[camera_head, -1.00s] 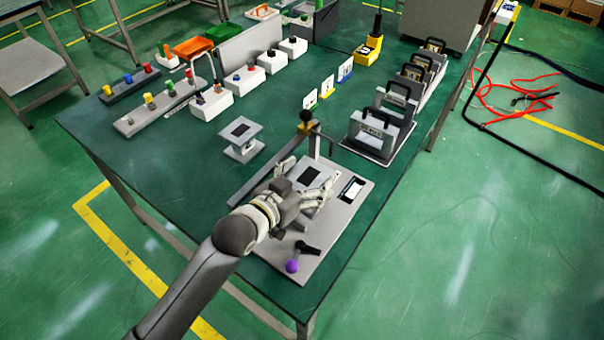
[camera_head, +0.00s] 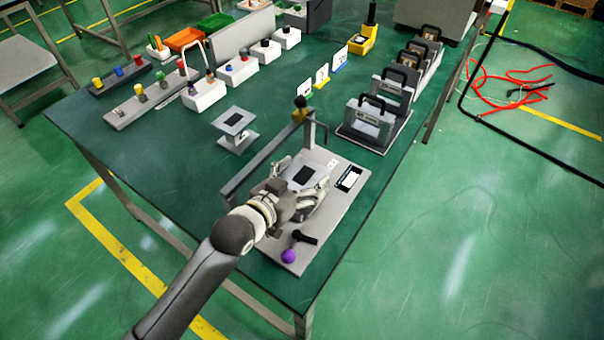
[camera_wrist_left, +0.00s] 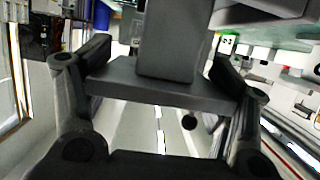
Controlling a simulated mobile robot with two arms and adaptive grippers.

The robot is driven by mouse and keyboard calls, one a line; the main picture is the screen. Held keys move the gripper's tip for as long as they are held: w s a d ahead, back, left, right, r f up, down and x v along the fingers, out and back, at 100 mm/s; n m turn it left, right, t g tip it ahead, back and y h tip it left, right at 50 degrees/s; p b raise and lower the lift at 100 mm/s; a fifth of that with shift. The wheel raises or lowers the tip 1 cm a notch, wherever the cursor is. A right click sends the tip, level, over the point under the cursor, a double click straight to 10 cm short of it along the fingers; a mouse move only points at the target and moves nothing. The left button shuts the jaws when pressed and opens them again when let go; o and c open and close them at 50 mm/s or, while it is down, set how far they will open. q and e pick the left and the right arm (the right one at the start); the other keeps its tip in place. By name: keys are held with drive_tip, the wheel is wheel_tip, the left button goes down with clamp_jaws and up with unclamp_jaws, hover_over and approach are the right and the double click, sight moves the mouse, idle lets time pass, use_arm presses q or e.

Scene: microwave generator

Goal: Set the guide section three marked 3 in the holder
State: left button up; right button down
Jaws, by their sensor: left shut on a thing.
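My left gripper (camera_head: 300,190) is shut on a grey guide section (camera_head: 304,175) with a dark rectangular opening in its top flange. In the left wrist view the guide section (camera_wrist_left: 165,84) shows as a column and wide plate between the two fingers. The gripper and section are over the holder (camera_head: 326,217), a light grey base plate with a purple-knobbed lever. The section's underside is hidden, so I cannot tell whether it touches the holder. I cannot read a 3 on the section. My right gripper is not in view.
A second flanged grey section (camera_head: 236,128) stands on the green bench left of the holder. A grey bar and a post with a yellow-black knob (camera_head: 300,106) border the holder. A rack of handled frames (camera_head: 372,123) stands to the right, and numbered cards (camera_head: 322,75) stand behind.

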use_arm(q)
drive_tip(key=o, duration=1.2)
drive_tip(key=shift+c, duration=0.2)
drive_tip(key=shift+o, duration=1.1)
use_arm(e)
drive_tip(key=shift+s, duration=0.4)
use_arm(q)
drive_tip(key=shift+f, duration=0.15)
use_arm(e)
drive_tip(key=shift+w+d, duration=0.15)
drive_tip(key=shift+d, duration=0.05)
